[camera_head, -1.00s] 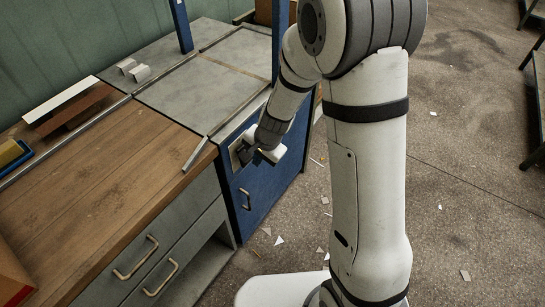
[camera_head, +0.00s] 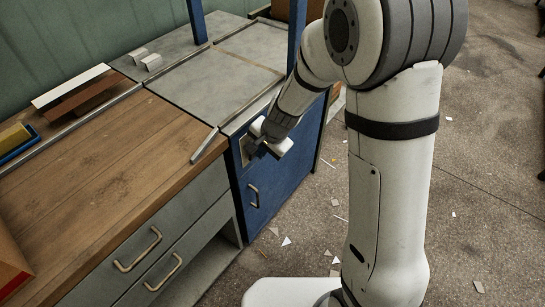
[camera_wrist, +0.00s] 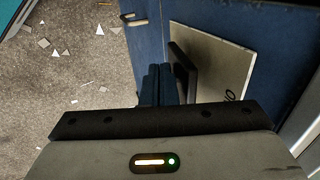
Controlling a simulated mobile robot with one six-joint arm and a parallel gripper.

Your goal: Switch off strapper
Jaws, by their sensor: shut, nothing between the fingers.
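The strapper (camera_head: 268,205) is a blue cabinet with a grey top and blue posts. A pale switch plate (camera_wrist: 212,60) is on its blue front, with dark marks near one edge, partly cut off by my gripper in the wrist view. A dark, flat switch handle (camera_wrist: 183,70) stands out from the plate. My gripper (camera_wrist: 160,72) is shut and empty, its two fingers together just left of the handle in the wrist view. I cannot tell whether they touch it. In the head view my gripper (camera_head: 250,150) is at the plate and hides most of it.
A wooden workbench (camera_head: 110,150) with grey drawers joins the strapper on the left. A cabinet handle (camera_head: 253,196) sits below the plate. A loose metal strip (camera_head: 204,145) lies at the bench end. Scraps (camera_head: 286,241) litter the otherwise open floor at right.

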